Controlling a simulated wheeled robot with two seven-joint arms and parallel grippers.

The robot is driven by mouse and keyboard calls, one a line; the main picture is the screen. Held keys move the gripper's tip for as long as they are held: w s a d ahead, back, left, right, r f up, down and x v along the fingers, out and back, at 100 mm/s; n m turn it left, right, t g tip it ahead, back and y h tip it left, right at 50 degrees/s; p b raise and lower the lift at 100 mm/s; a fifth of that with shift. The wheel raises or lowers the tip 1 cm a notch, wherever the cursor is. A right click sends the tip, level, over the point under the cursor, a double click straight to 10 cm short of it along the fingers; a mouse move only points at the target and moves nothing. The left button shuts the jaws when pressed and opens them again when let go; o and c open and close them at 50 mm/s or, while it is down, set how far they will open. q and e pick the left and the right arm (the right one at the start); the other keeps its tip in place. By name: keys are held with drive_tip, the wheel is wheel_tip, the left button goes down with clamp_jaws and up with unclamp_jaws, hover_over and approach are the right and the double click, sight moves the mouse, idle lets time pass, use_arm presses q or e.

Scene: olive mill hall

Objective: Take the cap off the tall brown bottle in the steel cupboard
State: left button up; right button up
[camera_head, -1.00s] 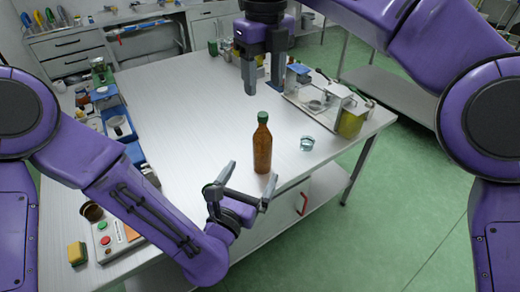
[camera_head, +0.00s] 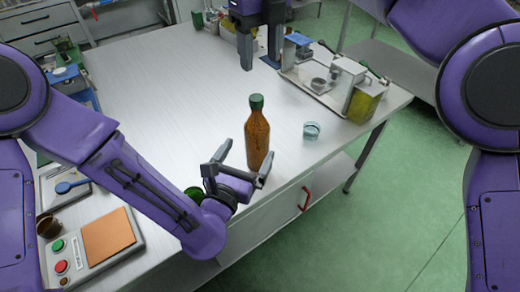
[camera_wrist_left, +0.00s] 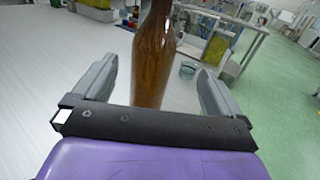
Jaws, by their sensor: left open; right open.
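The tall brown bottle (camera_head: 257,140) stands upright on the white table near its front edge, not in a cupboard. Its green cap (camera_head: 256,102) is on its neck. My left gripper (camera_head: 244,165) is open, low beside the bottle. In the left wrist view the bottle (camera_wrist_left: 155,60) rises between the open fingers (camera_wrist_left: 157,88), with its top cut off by the frame. Whether a finger touches it I cannot tell. My right gripper (camera_head: 262,57) is open and empty, pointing down over the table's far part, behind the bottle.
A small glass (camera_head: 311,131) stands right of the bottle. A metal tray (camera_head: 318,97) with a yellow-green container (camera_head: 364,104) is at the right. A red handle (camera_head: 305,199) is below the table's front edge. The table's middle is clear.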

sight(259, 129)
use_arm(q)
drive_tip(key=shift+w+a+f+b, duration=0.15)
drive_tip(key=shift+f+b, duration=0.3)
drive_tip(key=shift+f, duration=0.5)
use_arm(e)
drive_tip(key=shift+w+a+f, duration=0.1)
drive_tip(key=shift+a+f, duration=0.05)
drive_tip(key=shift+f, duration=0.4)
drive_tip(key=shift+a+f, duration=0.15)
drive_tip(key=shift+f, duration=0.35)
use_arm(q)
drive_tip(key=shift+w+a+f, duration=0.15)
drive_tip(key=shift+a, duration=0.05)
use_arm(e)
drive_tip(key=shift+w+a+f, duration=0.15)
drive_tip(key=shift+w, duration=0.05)
use_arm(q)
drive_tip(key=x, duration=1)
drive_tip(key=shift+w, duration=0.2)
use_arm(e)
drive_tip(key=shift+s+r, duration=0.1)
drive_tip(key=shift+r, duration=0.1)
